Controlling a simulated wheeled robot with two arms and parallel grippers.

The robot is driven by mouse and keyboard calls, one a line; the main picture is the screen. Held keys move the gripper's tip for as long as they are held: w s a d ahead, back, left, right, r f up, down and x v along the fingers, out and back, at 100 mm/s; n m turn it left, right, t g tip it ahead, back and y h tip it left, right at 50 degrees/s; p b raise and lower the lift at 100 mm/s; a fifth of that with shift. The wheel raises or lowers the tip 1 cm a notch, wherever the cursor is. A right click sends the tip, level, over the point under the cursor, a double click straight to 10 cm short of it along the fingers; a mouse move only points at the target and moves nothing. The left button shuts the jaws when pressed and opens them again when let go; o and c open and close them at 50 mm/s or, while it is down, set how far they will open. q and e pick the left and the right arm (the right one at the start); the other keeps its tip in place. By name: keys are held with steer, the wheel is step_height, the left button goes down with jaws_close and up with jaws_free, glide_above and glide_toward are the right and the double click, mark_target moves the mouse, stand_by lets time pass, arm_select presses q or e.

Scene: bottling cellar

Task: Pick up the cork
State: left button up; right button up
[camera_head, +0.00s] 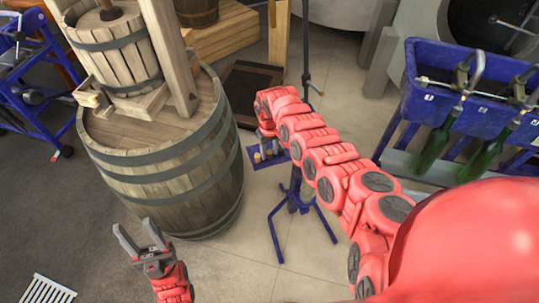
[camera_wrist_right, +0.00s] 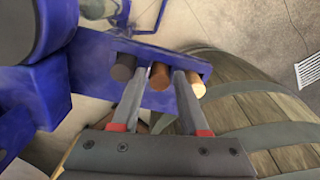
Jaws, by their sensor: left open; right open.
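Three small cylinders stand in a row in a blue holder (camera_wrist_right: 158,101) in the right wrist view: a dark grey one (camera_wrist_right: 123,68), a reddish-brown one (camera_wrist_right: 159,73) and a tan, cork-coloured one (camera_wrist_right: 195,86). I cannot tell for sure which is the cork. My right gripper (camera_wrist_right: 161,80) is open, its fingers pointing at the row, with the brown cylinder showing between them and the tan one just right of the right finger. Contact cannot be judged. In the head view the holder (camera_head: 259,164) is partly under my right gripper (camera_head: 267,140). My left gripper (camera_head: 138,232) is open and empty, lower left.
A large barrel (camera_head: 175,165) with a wooden press (camera_head: 115,45) on top stands left of the holder. A blue stand (camera_head: 295,200) has splayed legs on the floor. A blue bottling rack (camera_head: 470,110) with green bottles (camera_head: 433,150) is at right. A white grate (camera_head: 47,290) lies lower left.

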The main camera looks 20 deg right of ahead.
steer(key=shift+c, duration=0.3)
jaws_close()
steer(key=shift+r, duration=0.15)
